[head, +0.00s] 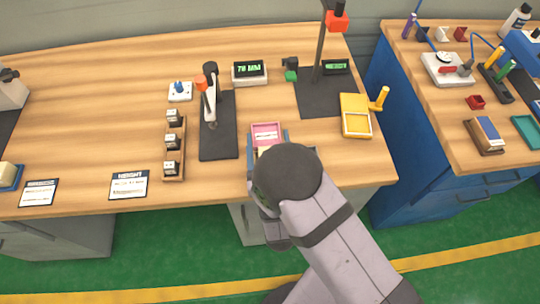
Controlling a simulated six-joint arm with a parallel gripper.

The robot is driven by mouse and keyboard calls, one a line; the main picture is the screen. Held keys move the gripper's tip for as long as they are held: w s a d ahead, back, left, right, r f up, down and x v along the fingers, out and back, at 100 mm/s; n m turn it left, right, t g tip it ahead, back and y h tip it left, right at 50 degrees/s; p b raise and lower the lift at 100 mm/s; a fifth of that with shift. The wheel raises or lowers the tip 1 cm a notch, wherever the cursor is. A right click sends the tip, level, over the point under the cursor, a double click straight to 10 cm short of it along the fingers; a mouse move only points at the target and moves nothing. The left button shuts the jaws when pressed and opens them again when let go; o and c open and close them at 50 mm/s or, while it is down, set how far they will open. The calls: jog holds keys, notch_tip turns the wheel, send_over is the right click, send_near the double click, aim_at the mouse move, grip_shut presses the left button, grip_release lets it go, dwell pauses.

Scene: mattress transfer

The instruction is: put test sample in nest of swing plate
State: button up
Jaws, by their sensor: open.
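A yellow plate (347,130) with a recessed frame and an upright yellow handle (379,98) at its right lies at the right of the wooden table; it looks like the swing plate. A blue-edged tray (250,163) holds a pink-bordered card or block (267,130) with a small cream piece (266,150) below it. The cream piece may be the test sample, but it is partly hidden and I cannot be sure. My arm reaches over this tray from the front, and its dark round joint covers the tray's lower right. My gripper is hidden behind my arm.
A dark stand with an orange-tipped lever (217,140) and a rack of several blocks (174,165) stand left of the tray. A black post stand (310,105) with a red head stands behind the yellow plate. A second cluttered bench (440,110) is at right.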

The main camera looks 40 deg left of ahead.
jog(key=shift+c, duration=0.6)
jog(key=c, duration=1.1)
jog(key=shift+r, duration=0.1)
notch_tip(320, 180, up, 10)
jog(key=w+d+f+m+t+h+p, duration=0.1)
jog(key=w+d+f+m+h, duration=0.1)
jog(key=d, duration=0.4)
jog(key=w+d+f+m+t+h+p, duration=0.1)
jog(key=w+d+f+m+t+h, duration=0.1)
jog(key=w+d+h, duration=0.2)
jog(key=w+d+f+m+t+h+p, duration=0.1)
jog(key=w+d+f+m+t+h, duration=0.1)
jog(key=w+d, duration=0.5)
jog(key=shift+w+d+f+m+h+p, duration=0.15)
jog(key=shift+d+m+h+p, duration=0.35)
jog(key=shift+d+h, duration=0.8)
jog(key=s+d+f+m+g+h+p, duration=0.1)
jog(key=d+m+h, duration=0.6)
jog(key=d, duration=1.8)
jog(key=s+f+g+h, duration=0.1)
jog(key=h, duration=0.3)
jog(key=shift+m+p, duration=0.35)
jog(key=shift+m, duration=0.05)
